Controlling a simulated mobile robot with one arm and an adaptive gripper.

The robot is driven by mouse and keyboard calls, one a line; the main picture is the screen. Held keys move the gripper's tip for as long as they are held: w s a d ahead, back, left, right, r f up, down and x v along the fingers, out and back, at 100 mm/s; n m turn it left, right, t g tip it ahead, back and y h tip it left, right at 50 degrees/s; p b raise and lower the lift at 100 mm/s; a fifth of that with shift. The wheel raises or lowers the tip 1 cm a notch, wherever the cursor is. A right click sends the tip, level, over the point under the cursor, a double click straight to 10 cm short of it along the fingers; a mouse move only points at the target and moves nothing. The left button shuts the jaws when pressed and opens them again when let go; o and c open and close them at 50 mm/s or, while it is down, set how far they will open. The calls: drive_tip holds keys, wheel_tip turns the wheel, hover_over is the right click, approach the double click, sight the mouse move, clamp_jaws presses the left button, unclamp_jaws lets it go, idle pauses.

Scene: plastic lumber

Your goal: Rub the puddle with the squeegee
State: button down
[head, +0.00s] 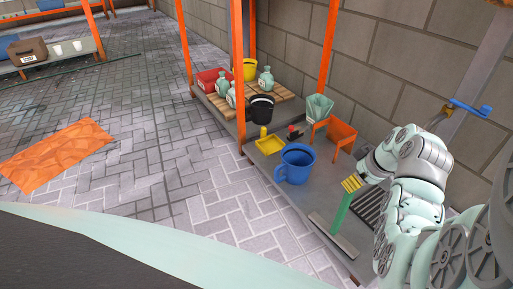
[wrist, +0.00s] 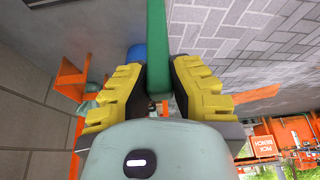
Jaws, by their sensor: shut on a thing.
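My gripper (head: 352,184) is at the right over the grey shelf, with its yellow fingers shut on the green handle of the squeegee (head: 341,212). The squeegee's wide grey head is low, at or just above the shelf's front edge; I cannot tell if it touches. In the wrist view the green handle of the squeegee (wrist: 156,40) runs up between the two yellow fingers of my gripper (wrist: 157,85). I cannot make out a puddle clearly in either view.
An orange mat (head: 55,155) lies on the paved floor, which is otherwise largely clear.

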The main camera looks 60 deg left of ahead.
drive_tip(key=w+b, duration=0.7)
drive_tip(key=w, duration=0.3)
drive_tip(key=shift+w+a, duration=0.15)
drive_tip(key=shift+w, duration=0.15)
idle(0.7)
drive_tip(key=shift+s, duration=0.1)
